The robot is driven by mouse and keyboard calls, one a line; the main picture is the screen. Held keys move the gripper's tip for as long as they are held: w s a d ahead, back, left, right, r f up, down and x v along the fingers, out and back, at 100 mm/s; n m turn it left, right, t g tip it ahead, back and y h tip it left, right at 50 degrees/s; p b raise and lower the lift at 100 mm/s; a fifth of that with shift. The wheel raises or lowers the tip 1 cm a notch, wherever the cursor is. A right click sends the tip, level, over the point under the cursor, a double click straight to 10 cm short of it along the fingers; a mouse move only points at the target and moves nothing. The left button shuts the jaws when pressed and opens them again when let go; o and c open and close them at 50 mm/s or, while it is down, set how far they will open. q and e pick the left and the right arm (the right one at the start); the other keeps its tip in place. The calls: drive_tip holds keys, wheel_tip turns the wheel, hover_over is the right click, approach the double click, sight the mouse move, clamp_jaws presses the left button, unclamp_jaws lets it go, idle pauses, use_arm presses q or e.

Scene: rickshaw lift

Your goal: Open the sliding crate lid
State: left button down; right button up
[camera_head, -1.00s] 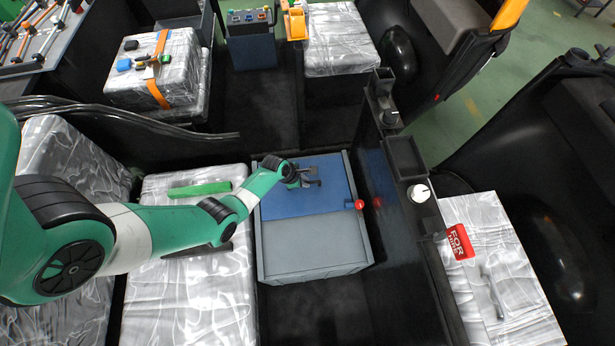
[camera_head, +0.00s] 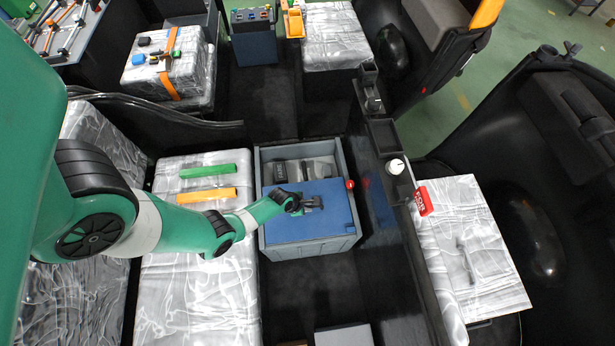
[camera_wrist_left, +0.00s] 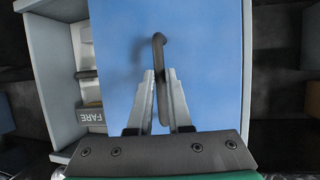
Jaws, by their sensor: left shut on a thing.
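The grey crate (camera_head: 308,247) stands on the dark floor in the head view, and its wall shows in the left wrist view (camera_wrist_left: 52,65). Its blue lid (camera_head: 332,222) covers the near part, leaving the far part open with grey things inside. In the left wrist view the lid (camera_wrist_left: 212,60) fills the middle, with a dark bar handle (camera_wrist_left: 159,45) on it. My left gripper (camera_head: 305,204) is shut on the handle, whose bar runs between the fingers in the left wrist view (camera_wrist_left: 162,78). My right gripper is out of view.
A red knob (camera_head: 350,184) is by the crate's right side, next to a black panel. A box marked FARE (camera_wrist_left: 92,116) lies inside the crate. Green (camera_head: 208,170) and yellow (camera_head: 206,195) bars lie on the wrapped block to the left.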

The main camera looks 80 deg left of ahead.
use_arm(q)
drive_tip(key=shift+a, duration=0.1)
drive_tip(key=c, duration=0.8)
unclamp_jaws()
drive_tip(key=shift+c, duration=0.2)
drive_tip(key=p+v, duration=0.7)
drive_tip(key=v, duration=0.4)
drive_tip(key=shift+r, duration=0.25)
drive_tip(key=shift+r, duration=0.1)
